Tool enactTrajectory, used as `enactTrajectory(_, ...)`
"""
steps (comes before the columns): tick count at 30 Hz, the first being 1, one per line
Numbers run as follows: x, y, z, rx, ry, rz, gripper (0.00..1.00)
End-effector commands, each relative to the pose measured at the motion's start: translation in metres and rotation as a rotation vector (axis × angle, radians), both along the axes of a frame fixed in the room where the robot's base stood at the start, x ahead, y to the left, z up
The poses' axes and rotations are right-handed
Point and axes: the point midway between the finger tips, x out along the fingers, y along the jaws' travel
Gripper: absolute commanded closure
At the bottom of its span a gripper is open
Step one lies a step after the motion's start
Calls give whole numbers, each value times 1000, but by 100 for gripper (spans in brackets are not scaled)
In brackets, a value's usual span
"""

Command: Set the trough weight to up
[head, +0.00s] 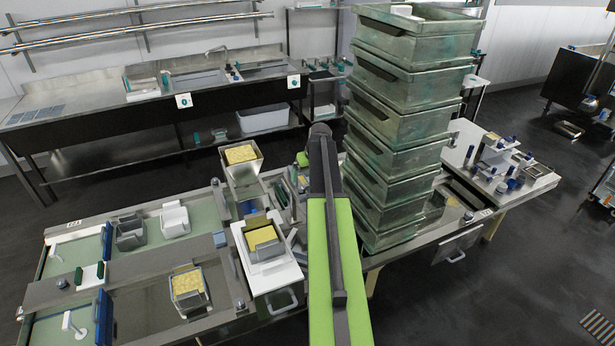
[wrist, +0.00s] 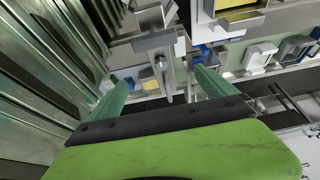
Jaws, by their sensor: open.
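My gripper (wrist: 161,78) is open in the wrist view, its two green fingers apart. A grey metal bar (wrist: 162,78) with a block at its top shows between the fingers; I cannot tell its distance or whether it is the trough weight. No finger visibly touches it. In the head view my arm covers the gripper and part of the press. Metal troughs with yellow contents stand on the bench left of my arm: one at the back (head: 241,154), one on a white stand (head: 262,238), one at the front (head: 188,284).
A tall stack of green crates (head: 402,125) stands right of my arm; its ribbed side fills the left of the wrist view. Grey and white holders (head: 174,220) sit on the bench at left. A sink counter (head: 150,105) runs behind.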

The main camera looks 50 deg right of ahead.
Motion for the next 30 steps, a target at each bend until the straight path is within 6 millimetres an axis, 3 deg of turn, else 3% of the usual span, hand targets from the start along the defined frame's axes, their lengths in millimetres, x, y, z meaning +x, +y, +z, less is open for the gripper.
enactTrajectory(2, 0, 0, 0, 0, 0, 0, 17)
enactTrajectory(21, 1, 1, 0, 1, 0, 1, 100)
enactTrajectory(30, 1, 1, 0, 1, 0, 1, 100)
